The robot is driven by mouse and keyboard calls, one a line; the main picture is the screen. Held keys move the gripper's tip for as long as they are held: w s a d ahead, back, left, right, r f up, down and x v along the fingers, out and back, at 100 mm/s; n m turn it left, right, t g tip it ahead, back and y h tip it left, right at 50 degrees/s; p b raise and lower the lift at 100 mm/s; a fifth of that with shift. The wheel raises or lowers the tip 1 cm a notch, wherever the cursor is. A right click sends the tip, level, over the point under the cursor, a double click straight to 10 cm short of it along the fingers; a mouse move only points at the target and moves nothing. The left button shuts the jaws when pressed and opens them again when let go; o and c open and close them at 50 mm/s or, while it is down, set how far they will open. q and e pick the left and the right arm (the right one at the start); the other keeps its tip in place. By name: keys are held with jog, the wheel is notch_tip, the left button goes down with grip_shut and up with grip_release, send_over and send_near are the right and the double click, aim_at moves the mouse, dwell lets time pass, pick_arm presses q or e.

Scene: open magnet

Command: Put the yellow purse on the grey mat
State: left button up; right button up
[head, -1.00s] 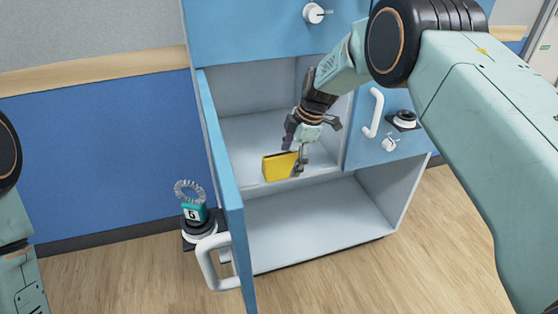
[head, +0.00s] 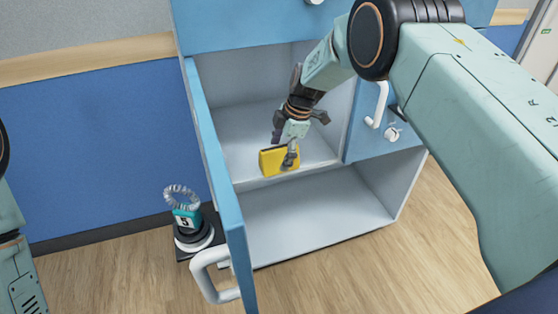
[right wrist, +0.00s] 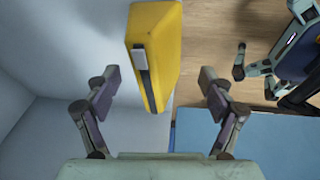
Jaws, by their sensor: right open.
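The yellow purse (head: 272,164) stands on the upper shelf of the open blue cabinet, near the shelf's front edge. My right gripper (head: 284,148) is over the purse, with one finger in front of it. In the right wrist view, the purse (right wrist: 162,50) lies between and slightly beyond the two fingertips (right wrist: 159,78). The fingers are open, with a gap on both sides. A dark strip with a pale clasp shows on the purse's edge. No grey mat is seen.
The open cabinet door (head: 217,190), with a white handle (head: 212,276), stands left of the shelf. A ringed device (head: 190,222) is beside the door. The lower compartment (head: 310,217) is empty. Closed blue fronts with handles are above and to the right.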

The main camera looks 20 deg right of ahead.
aim_at(276, 162)
jog(key=x, duration=0.1)
jog(key=b+x, duration=0.1)
jog(key=x, duration=0.1)
jog(key=shift+s+a+f, duration=0.1)
jog(key=shift+s+a, duration=0.05)
jog(key=shift+a, duration=0.05)
jog(key=shift+f, duration=0.3)
jog(key=shift+r, duration=0.15)
jog(key=shift+f+b, duration=0.3)
jog(key=shift+c, duration=0.2)
jog(key=c, duration=1.4)
